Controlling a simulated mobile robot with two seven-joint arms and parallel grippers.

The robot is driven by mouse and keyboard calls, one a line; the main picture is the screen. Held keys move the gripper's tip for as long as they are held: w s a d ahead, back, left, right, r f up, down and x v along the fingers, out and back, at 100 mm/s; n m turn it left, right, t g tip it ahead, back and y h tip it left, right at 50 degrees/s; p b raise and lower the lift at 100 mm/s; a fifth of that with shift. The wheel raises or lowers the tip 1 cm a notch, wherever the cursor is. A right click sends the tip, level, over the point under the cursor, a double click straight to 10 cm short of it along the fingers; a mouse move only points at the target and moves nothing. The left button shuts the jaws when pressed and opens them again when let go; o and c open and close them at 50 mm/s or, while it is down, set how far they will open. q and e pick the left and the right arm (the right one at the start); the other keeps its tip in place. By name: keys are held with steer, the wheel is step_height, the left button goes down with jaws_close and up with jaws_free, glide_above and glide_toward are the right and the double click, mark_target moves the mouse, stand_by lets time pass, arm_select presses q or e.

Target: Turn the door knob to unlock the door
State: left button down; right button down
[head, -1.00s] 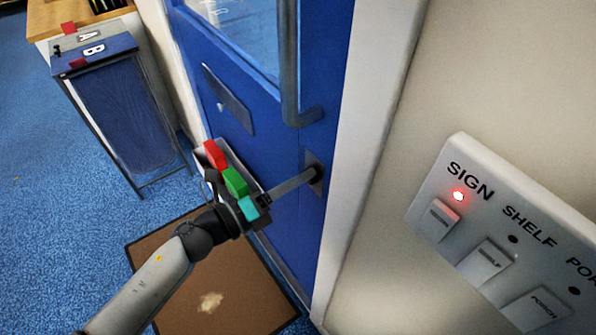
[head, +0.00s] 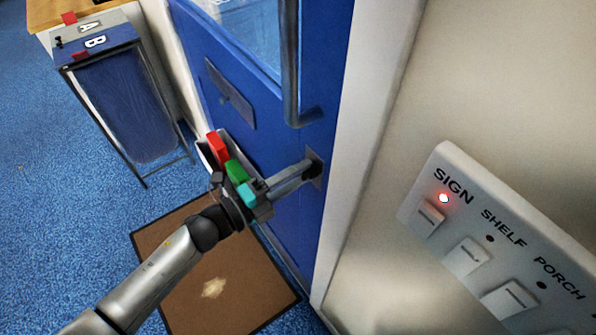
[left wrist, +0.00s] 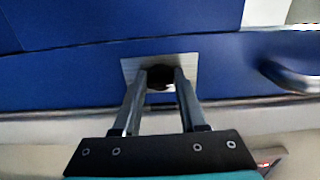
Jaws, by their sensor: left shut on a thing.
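The blue door (head: 250,60) has a small dark knob (head: 315,167) on a square metal plate near its right edge. My left gripper (head: 306,172) reaches the knob from the left. In the left wrist view, my left gripper (left wrist: 161,82) has its two fingers on either side of the dark knob (left wrist: 160,79), shut on it. The metal plate (left wrist: 130,67) shows around the knob. The fingers hide the knob's sides, and I cannot tell how far it is turned. The door looks closed against its frame. My right gripper is not in view.
A grey pull handle (head: 291,80) stands above the knob. A switch panel (head: 500,240) with a lit red SIGN lamp is on the wall at the right. A brown mat (head: 235,285) lies on the floor. A blue bin (head: 125,105) stands at the left.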

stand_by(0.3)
arm_select(q)
steer(key=shift+c, duration=2.3)
jaws_free()
steer(key=b+v, duration=0.1)
steer(key=v, duration=1.4)
steer(key=shift+s+a, duration=0.1)
steer(key=shift+a, duration=0.05)
